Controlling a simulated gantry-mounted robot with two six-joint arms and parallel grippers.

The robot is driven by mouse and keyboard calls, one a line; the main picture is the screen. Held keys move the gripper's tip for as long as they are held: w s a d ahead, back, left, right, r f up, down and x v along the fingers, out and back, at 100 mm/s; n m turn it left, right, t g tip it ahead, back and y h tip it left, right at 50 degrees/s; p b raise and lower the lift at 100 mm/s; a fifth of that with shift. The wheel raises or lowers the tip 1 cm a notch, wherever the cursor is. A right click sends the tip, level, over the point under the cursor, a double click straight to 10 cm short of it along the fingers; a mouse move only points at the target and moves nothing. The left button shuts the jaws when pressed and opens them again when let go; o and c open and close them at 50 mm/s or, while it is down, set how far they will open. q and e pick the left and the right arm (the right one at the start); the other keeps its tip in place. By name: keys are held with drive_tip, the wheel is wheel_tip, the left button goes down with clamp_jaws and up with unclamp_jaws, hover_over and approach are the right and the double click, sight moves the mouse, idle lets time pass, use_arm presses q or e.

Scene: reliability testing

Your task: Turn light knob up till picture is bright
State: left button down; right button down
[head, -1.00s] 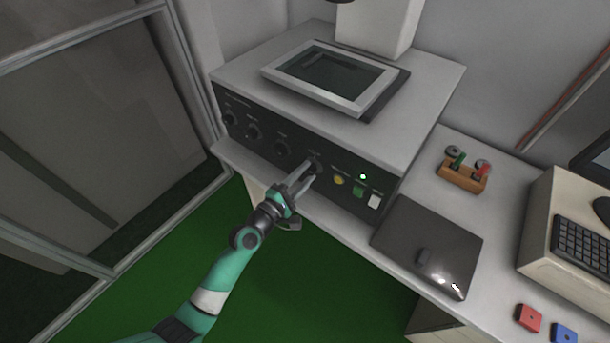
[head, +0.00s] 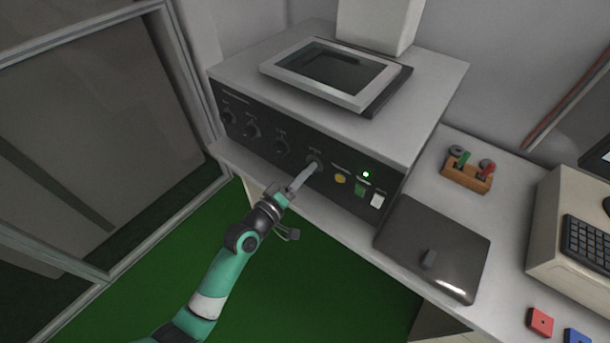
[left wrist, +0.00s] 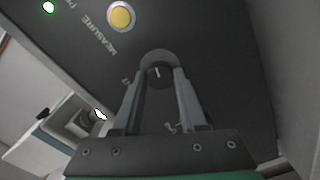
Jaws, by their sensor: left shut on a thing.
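A grey machine with a black front panel stands on the bench. Its front has a row of dark round knobs. My left gripper (head: 312,168) is shut on the rightmost knob (head: 315,159), beside the yellow button. In the left wrist view the two fingers flank the round dark knob (left wrist: 158,62), whose white pointer mark shows; the panel lettering near it is only partly readable. The screen (head: 334,70) on top of the machine is dark grey-green, with no clear picture visible. My right gripper is not in view.
Right of the held knob are a yellow button (head: 341,178), a green button (head: 360,188), a white switch (head: 377,200) and a lit green lamp (head: 366,174). A dark flat lidded box (head: 440,240) and a wooden holder (head: 465,175) sit on the bench.

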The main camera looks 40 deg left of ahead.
use_arm(q)
drive_tip(key=m+b, duration=0.4)
drive_tip(key=m, duration=0.7)
drive_tip(key=shift+m, duration=0.3)
idle(0.4)
drive_tip(key=shift+c, duration=2.2)
unclamp_jaws()
drive_tip(key=shift+s, duration=0.15)
drive_tip(key=s+d+p, duration=0.1)
drive_tip(key=s, duration=1)
drive_tip(key=shift+s+d+p, duration=0.15)
drive_tip(key=shift+d+p, duration=0.1)
drive_tip(key=shift+p, duration=0.1)
